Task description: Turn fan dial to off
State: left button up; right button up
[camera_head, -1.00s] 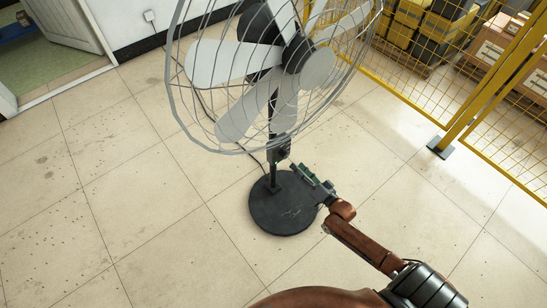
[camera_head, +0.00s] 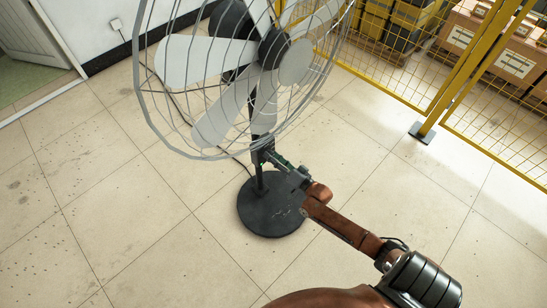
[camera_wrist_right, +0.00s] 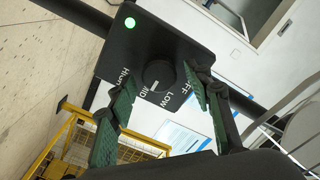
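The fan (camera_head: 240,70) stands on a round black base (camera_head: 270,205), with its control box (camera_head: 261,152) on the pole below the cage. In the right wrist view the box (camera_wrist_right: 140,55) shows a round black dial (camera_wrist_right: 158,75) with labels HIGH, MID, LOW and a partly covered OFF. The dial's white mark seems to point at MID. My right gripper (camera_head: 276,161) is at the box. In the right wrist view its green-padded fingers (camera_wrist_right: 160,80) are spread, one on each side of the dial, with gaps visible. Contact is not evident. My left gripper is out of view.
The wire fan cage (camera_head: 150,100) hangs above my right gripper. A yellow mesh fence (camera_head: 400,75) with boxes behind it stands at the right. A wall and doorway are at the back left.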

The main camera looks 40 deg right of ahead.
jog(key=c, duration=1.1)
pick_arm(q)
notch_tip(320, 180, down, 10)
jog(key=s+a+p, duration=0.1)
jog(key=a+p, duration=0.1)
jog(key=p, duration=0.1)
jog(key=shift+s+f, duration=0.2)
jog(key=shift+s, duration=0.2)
pick_arm(e)
jog(key=n, duration=1.7)
jog(key=shift+a+f+n, duration=0.1)
jog(key=shift+a+n, duration=0.2)
jog(key=shift+n, duration=0.1)
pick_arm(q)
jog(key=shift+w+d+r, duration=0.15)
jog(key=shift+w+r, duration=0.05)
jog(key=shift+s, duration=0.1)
